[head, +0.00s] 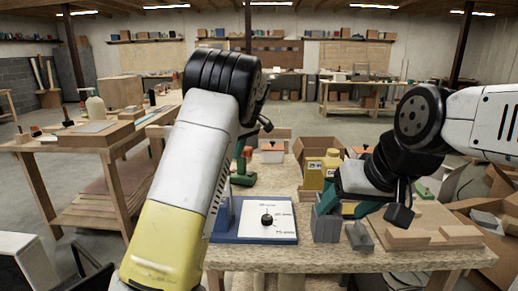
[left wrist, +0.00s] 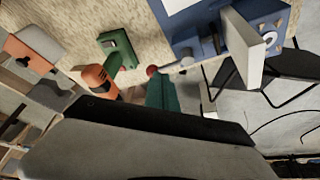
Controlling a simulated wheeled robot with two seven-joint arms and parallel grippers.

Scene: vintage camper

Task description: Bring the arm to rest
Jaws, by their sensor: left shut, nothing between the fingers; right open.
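My left arm (head: 190,165) rises from the bottom of the head view and bends at a black joint above the bench. It hides most of my left gripper there. In the left wrist view my left gripper (left wrist: 163,82) shows green fingers shut together, empty, over the bench. My right arm (head: 440,120) comes in from the right. My right gripper (head: 345,208) is open, low over the bench beside grey blocks (head: 325,226). I cannot tell whether it touches them.
The workbench (head: 300,262) holds a blue-based panel with a black knob (head: 267,220), a green-and-orange drill (head: 243,172), a yellow bottle (head: 314,173) and a wooden board (head: 425,225). A second wooden table (head: 90,140) stands left. Cardboard boxes (head: 480,210) crowd the right side.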

